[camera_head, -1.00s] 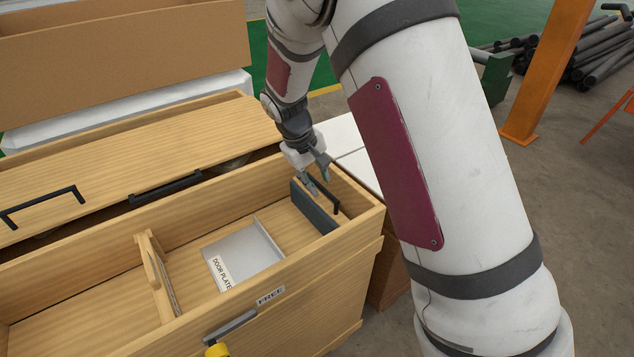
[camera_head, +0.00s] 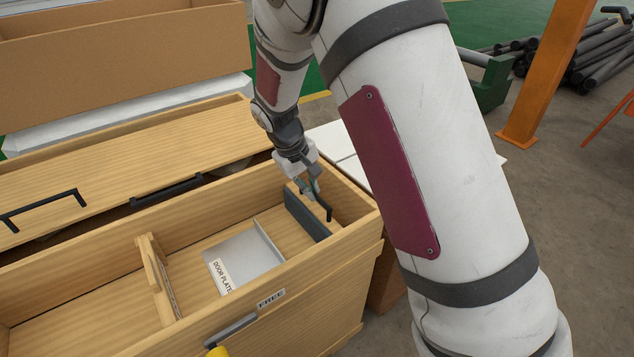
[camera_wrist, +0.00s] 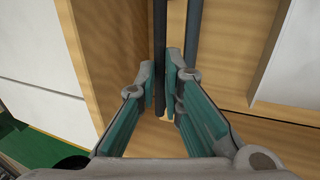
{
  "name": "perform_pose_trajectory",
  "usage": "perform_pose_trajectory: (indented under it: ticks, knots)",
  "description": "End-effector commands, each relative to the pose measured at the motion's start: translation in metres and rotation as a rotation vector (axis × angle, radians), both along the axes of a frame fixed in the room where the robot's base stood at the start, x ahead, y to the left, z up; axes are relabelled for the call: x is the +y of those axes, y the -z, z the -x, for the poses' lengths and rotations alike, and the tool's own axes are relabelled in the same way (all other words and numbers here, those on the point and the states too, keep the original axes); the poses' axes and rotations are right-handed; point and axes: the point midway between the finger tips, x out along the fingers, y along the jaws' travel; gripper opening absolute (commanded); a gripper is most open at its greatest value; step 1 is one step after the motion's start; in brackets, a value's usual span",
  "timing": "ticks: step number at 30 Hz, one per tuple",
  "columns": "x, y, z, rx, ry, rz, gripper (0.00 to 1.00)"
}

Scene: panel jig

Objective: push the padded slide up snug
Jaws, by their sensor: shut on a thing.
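The padded slide (camera_head: 303,216) stands upright across the right end of the open drawer, with a dark grey pad on its left face. Its black bar handle (camera_head: 329,212) is on the right side and also shows in the wrist view (camera_wrist: 159,60). My gripper (camera_head: 312,190) reaches down at the slide's far end. In the wrist view its fingers (camera_wrist: 162,85) are closed on the handle bar. The grey door plate (camera_head: 247,255), with an upright lip, lies left of the slide. A strip of bare drawer floor separates lip and pad.
A wooden divider (camera_head: 156,280) stands left of the plate. The drawer's front wall carries a FREE label (camera_head: 271,299) and a grey handle (camera_head: 231,329) with a yellow part. A closed wooden lid (camera_head: 110,160) with black handles lies behind.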

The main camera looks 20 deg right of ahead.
Motion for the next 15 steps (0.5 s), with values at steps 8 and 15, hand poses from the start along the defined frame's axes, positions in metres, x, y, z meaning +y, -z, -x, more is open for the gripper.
perform_pose_trajectory:
  ticks: [8,15]
  knots:
    - [0.075,-0.002,0.024,0.002,-0.010,-0.002,0.00]
    - [0.134,-0.001,0.043,0.000,-0.009,-0.002,0.00]
